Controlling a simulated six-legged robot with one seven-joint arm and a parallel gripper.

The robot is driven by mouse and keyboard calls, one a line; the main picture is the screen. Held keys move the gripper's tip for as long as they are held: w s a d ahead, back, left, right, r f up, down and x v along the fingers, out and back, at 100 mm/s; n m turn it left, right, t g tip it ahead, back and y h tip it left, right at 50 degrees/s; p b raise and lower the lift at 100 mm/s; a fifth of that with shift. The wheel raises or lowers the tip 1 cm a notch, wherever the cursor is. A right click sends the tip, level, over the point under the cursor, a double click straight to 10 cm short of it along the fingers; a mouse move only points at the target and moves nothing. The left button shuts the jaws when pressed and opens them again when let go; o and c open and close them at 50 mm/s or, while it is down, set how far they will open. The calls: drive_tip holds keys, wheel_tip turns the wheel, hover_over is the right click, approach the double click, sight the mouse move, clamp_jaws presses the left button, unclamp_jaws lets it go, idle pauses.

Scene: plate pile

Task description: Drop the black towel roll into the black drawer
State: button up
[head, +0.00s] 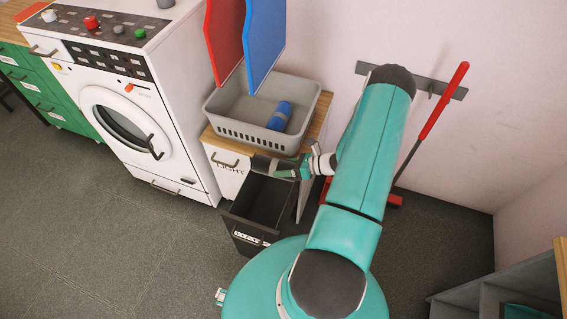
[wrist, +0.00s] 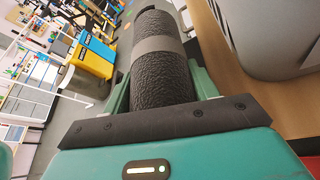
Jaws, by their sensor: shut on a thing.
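The black towel roll (wrist: 160,70) is textured with a grey band around it. In the wrist view it lies between the two green fingers of my gripper (wrist: 157,88), which is shut on it. In the head view my gripper (head: 288,172) holds the roll (head: 263,164) above the back part of the black drawer (head: 242,224). The drawer is pulled open beneath a white cabinet and has a white label on its front. The roll looks apart from the drawer; its exact height is hard to tell.
A grey basket (head: 232,128) with a blue roll (head: 280,116) stands on the wooden cabinet top, close behind my gripper. Red (head: 224,35) and blue (head: 264,40) panels rise above it. A washing machine (head: 130,105) is at left. A red-handled tool (head: 443,102) leans at right.

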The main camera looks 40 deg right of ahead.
drive_tip(key=shift+f, duration=0.3)
drive_tip(key=o, duration=1.2)
drive_tip(key=shift+c, duration=0.2)
drive_tip(key=shift+s, duration=0.1)
drive_tip(key=v, duration=1.3)
drive_tip(key=shift+s+d, duration=0.2)
drive_tip(key=shift+d, duration=0.05)
drive_tip(key=shift+s+r, duration=0.1)
